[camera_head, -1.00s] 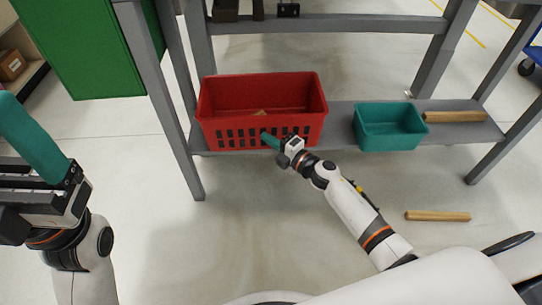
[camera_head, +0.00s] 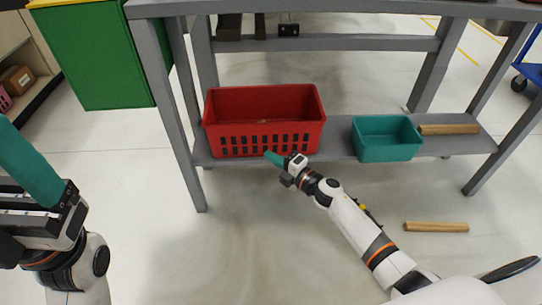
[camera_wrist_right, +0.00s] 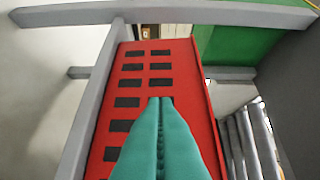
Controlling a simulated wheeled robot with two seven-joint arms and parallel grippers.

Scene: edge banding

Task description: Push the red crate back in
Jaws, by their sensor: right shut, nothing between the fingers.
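The red crate (camera_head: 265,135) stands upright on the lower grey shelf, its slotted front wall near the shelf's front edge. My right gripper (camera_head: 268,155) is shut and empty, its teal fingertips at the lower middle of that wall. In the right wrist view the shut fingers (camera_wrist_right: 160,99) point at the red slotted wall (camera_wrist_right: 128,83); I cannot tell whether they touch it. My left gripper (camera_head: 35,165) is at the left edge of the head view, away from the crate; its jaw opening is not clear.
A teal bin (camera_head: 385,150) stands right of the crate, with a wooden bar (camera_head: 450,129) beside it on the shelf (camera_head: 338,150). Another bar (camera_head: 436,227) lies on the floor. Grey table legs (camera_head: 180,125) flank the shelf, and a green cabinet (camera_head: 95,60) hangs upper left.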

